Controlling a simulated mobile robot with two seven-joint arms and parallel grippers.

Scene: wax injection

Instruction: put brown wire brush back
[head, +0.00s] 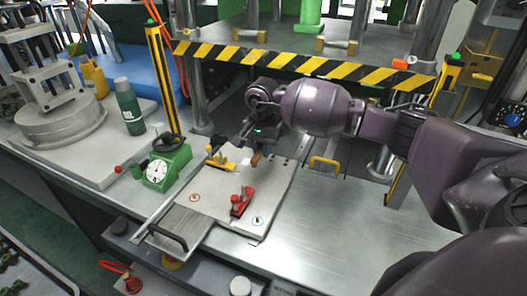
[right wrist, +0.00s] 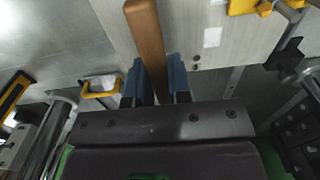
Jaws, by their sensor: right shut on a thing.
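My right gripper (head: 256,147) is above the metal plate near its far edge, in front of the press. In the right wrist view its two blue fingers (right wrist: 158,82) are closed around a brown wooden bar, the brown wire brush (right wrist: 147,36). The brush also shows as a small brown piece (head: 257,158) below the gripper in the head view. No bristles can be made out, and I cannot tell whether the brush touches the plate. My left gripper is not in view.
The plate (head: 225,190) carries a red clamp (head: 241,202) and a yellow clamp (head: 219,160). A green dial gauge stand (head: 168,168) and a dark green bottle (head: 129,107) stand to the left. A yellow-black striped beam (head: 300,64) crosses behind. The bench is clear at the right front.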

